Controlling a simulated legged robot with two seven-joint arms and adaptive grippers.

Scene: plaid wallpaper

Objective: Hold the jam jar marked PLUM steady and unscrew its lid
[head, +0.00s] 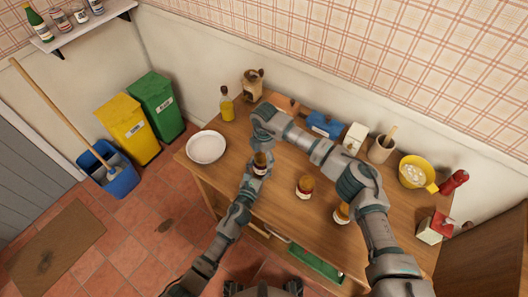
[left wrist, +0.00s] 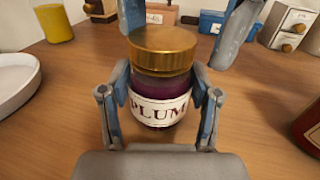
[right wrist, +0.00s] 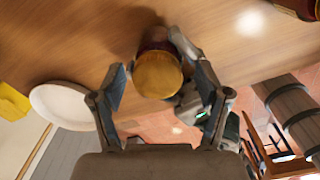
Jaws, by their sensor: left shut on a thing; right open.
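The jam jar (left wrist: 160,108) has a gold lid (left wrist: 163,50), dark contents and a white label reading PLUM. It stands upright on the wooden table. In the head view the jar (head: 260,160) is largely covered by my grippers. My left gripper (left wrist: 160,90) is shut on the jar's body, one finger on each side below the lid. My right gripper (right wrist: 160,78) is open, its fingers on either side of the gold lid, which shows from above in the right wrist view. I cannot tell whether either finger touches the lid.
Two similar jars stand to the right, one near the middle (head: 305,187) and one by my right arm (head: 341,213). A white plate (head: 206,147) lies at the left.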

